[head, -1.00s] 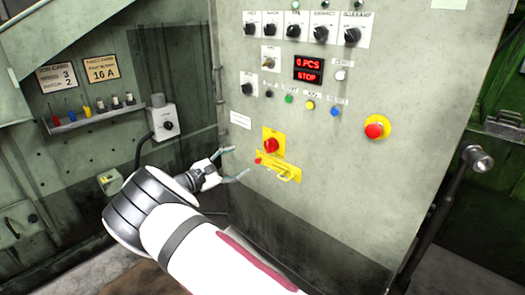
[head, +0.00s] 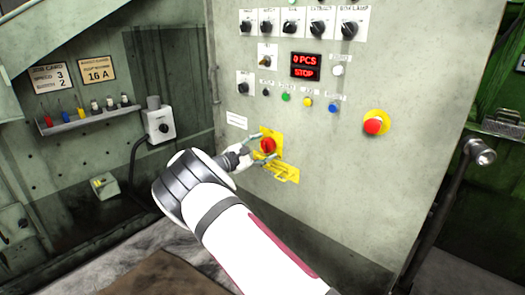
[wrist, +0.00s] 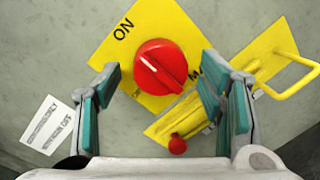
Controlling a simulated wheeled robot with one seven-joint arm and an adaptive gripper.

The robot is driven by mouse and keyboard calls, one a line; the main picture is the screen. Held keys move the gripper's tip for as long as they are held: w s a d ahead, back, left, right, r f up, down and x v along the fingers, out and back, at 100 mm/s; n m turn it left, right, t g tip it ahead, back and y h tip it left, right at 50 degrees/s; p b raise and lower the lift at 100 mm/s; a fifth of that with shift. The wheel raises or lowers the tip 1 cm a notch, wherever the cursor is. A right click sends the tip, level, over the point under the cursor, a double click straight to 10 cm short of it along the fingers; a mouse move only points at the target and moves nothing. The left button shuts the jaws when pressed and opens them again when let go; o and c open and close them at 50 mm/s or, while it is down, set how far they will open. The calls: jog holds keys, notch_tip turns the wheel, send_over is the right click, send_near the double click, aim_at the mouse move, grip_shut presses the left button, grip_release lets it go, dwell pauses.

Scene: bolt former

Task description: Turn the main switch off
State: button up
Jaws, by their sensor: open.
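The main switch is a red round knob (head: 267,145) on a yellow plate (head: 277,136) low on the grey panel. In the wrist view the knob (wrist: 160,67) has a white line running diagonally, and the plate (wrist: 122,58) shows "ON" at its upper left. My gripper (head: 254,149) is at the switch, with its fingers spread. In the wrist view my gripper (wrist: 160,97) is open, one finger on each side below the knob, and nothing is held. I cannot tell whether a finger touches the knob.
A yellow hasp with a handle (wrist: 285,78) and a small red knob (wrist: 177,145) sit beside the switch, close to the right finger. A red emergency button (head: 373,125) is to the right. Selector knobs and the display (head: 305,65), reading "0 PCS STOP", are above.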

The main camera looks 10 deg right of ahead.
jog(key=shift+d, duration=0.1)
jog(key=c, duration=1.2)
jog(key=shift+o, duration=0.2)
jog(key=shift+n+p, duration=0.4)
jog(key=n+p, duration=0.2)
jog(key=n, duration=0.1)
jog(key=n+t+p, duration=0.1)
jog(key=n+p, duration=0.1)
jog(key=n, duration=0.2)
jog(key=shift+f+n, duration=0.1)
jog(key=shift+n, duration=0.3)
jog(key=n+p, duration=0.1)
jog(key=n, duration=0.4)
jog(key=shift+s, duration=0.1)
jog(key=n+t+p, duration=0.1)
jog(key=n, duration=0.4)
jog(key=shift+f, duration=0.1)
jog(key=shift+n, duration=0.4)
